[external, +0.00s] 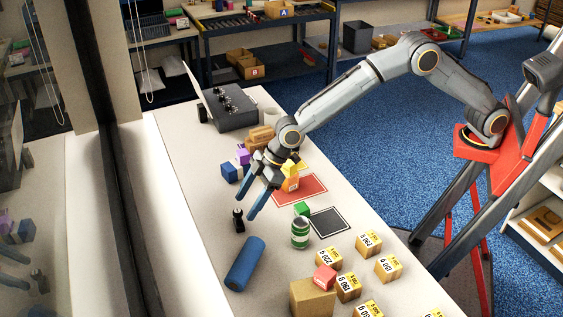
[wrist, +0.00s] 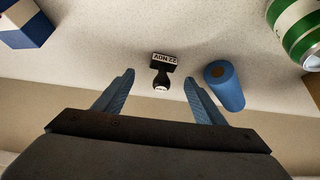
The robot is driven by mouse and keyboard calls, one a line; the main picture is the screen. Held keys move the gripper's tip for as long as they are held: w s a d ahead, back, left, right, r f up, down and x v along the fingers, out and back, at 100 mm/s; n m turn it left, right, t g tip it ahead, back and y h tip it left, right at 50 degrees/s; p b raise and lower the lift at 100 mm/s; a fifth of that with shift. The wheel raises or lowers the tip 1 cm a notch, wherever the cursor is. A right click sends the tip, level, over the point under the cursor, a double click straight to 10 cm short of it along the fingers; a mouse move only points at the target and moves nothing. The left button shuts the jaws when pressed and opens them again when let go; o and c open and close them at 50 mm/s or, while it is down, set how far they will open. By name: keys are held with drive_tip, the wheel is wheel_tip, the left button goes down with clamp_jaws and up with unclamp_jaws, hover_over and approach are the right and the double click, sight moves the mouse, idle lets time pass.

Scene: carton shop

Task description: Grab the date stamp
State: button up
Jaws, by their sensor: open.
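The date stamp (external: 239,220) is a small black stamp with a dark knob handle, standing on the pale table in the external view. In the wrist view the date stamp (wrist: 162,70) shows a white label reading "22 NOV" and lies between and beyond the fingertips. My gripper (external: 262,200) has blue fingers and hangs above the table, close to the stamp and apart from it. In the wrist view my gripper (wrist: 160,78) is open, with nothing between its fingers touching them.
A blue cylinder (external: 245,262) lies near the stamp and shows right of it in the wrist view (wrist: 224,86). A green-and-white can (external: 300,234), a green cube (external: 301,208) and a blue block (external: 229,173) stand nearby. Weight-marked boxes (external: 348,287) fill the front right.

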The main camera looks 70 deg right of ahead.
sight(241, 215)
drive_tip(key=shift+s+p+x, duration=0.1)
drive_tip(key=shift+p+x, duration=0.4)
drive_tip(key=shift+x, duration=0.85)
drive_tip(key=shift+s+p+x, duration=0.15)
drive_tip(key=shift+p+x, duration=0.35)
drive_tip(key=shift+x, duration=0.85)
drive_tip(key=shift+a, duration=0.1)
drive_tip(key=c, duration=1.1)
